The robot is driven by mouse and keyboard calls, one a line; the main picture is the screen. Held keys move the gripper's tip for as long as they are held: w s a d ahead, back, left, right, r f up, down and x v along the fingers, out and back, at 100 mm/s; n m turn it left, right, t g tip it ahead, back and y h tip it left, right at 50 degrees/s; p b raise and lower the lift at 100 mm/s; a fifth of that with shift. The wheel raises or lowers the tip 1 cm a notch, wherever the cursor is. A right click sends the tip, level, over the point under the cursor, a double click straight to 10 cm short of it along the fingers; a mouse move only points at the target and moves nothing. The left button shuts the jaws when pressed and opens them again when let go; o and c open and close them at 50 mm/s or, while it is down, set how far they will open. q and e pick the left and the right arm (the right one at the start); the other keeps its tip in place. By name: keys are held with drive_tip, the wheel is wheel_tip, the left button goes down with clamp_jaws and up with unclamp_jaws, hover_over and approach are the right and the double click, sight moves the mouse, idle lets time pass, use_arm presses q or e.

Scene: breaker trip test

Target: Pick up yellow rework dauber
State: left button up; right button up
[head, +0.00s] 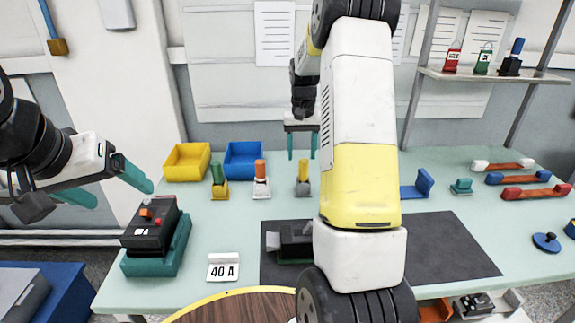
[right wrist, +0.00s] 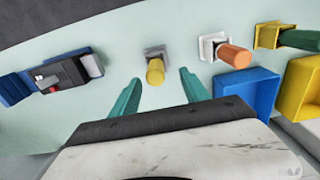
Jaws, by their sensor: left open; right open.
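The yellow dauber (head: 304,169) stands upright in a small grey holder (head: 303,190) on the table, left of my right arm. In the right wrist view the yellow dauber (right wrist: 155,71) shows between and just beyond the fingertips. My right gripper (head: 302,150) is open and empty, pointing down behind the dauber in the head view. Its teal fingers (right wrist: 160,80) also show in the right wrist view, with no visible contact. My left gripper (head: 122,194) is open and empty at the left, near a black tester on a teal base (head: 155,235).
An orange dauber (head: 260,168) in a white holder and a green one (head: 217,174) in a yellow holder stand to the left. Yellow (head: 186,162) and blue (head: 243,160) bins are behind. My right arm hides part of the dark mat (head: 450,245) and a dark device (head: 291,240).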

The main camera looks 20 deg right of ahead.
sight(304, 171)
drive_tip(key=f, duration=0.5)
drive_tip(key=d+f, duration=0.1)
drive_tip(key=f, duration=0.2)
drive_tip(key=shift+c, duration=0.4)
clamp_jaws()
